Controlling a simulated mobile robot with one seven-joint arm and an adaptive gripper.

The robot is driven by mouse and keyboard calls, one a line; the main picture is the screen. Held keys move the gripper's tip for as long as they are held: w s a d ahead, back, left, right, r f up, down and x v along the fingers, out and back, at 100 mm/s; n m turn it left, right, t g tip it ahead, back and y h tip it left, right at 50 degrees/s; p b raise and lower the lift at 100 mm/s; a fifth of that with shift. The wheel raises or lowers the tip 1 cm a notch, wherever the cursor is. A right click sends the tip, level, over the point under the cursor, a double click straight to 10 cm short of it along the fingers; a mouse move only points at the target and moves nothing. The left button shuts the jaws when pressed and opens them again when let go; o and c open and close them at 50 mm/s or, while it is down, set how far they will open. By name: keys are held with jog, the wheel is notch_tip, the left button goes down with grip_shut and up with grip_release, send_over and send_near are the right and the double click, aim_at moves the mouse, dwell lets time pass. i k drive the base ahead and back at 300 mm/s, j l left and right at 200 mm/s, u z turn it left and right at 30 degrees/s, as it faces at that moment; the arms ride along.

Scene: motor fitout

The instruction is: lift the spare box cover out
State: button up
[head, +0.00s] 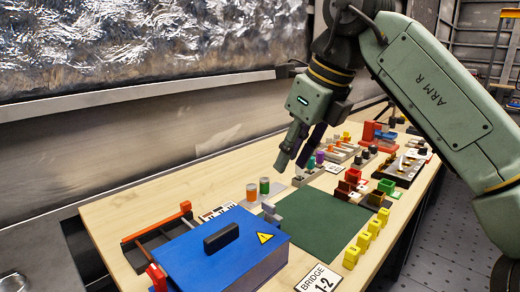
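A blue box (190,262) stands at the near left of the bench, with a flat blue cover (185,250) on top. The cover carries a black bar handle (221,237) and a yellow warning triangle; I take it for the spare box cover. My gripper (291,166) hangs above the bench, beyond and to the right of the box, clear of the handle. Its two fingers are apart, and I see nothing between them. The box's inside is hidden.
A dark green mat (312,224) is bare. Yellow blocks (363,240) line its right side, and a "BRIDGE 1-2" sign (319,280) stands in front. Coloured cylinders (264,186) and several small parts stand farther back.

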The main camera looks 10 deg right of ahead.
aim_at(213, 256)
jog(key=k+l, duration=0.85)
